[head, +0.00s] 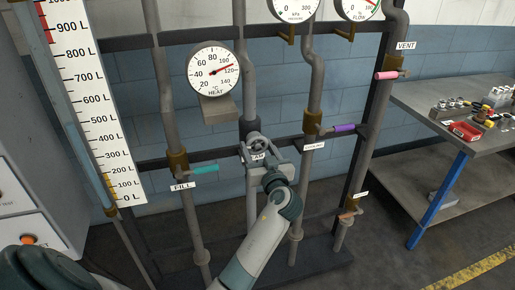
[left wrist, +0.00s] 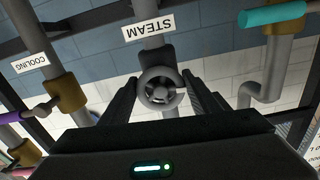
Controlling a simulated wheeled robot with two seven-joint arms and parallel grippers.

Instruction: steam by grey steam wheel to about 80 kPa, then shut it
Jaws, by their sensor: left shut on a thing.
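The grey steam wheel (head: 257,141) sits on the middle pipe, below the heat gauge. My left gripper (head: 259,151) reaches it from below, and its fingers stand on both sides of the wheel. In the left wrist view the wheel (left wrist: 161,88) lies between the two dark fingers, under the STEAM label (left wrist: 148,27). The left gripper is shut on the wheel. The pressure gauge (head: 293,8), marked in kPa, is cut off by the top edge; its needle is not visible. My right gripper is not in view.
The heat gauge (head: 213,71) needle points between 100 and 120 °C. A teal FILL handle (head: 204,168) is left of the wheel, a purple handle (head: 344,128) right, and a pink VENT handle (head: 386,75) higher right. A level scale (head: 93,95) stands left; a workbench (head: 450,85) stands right.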

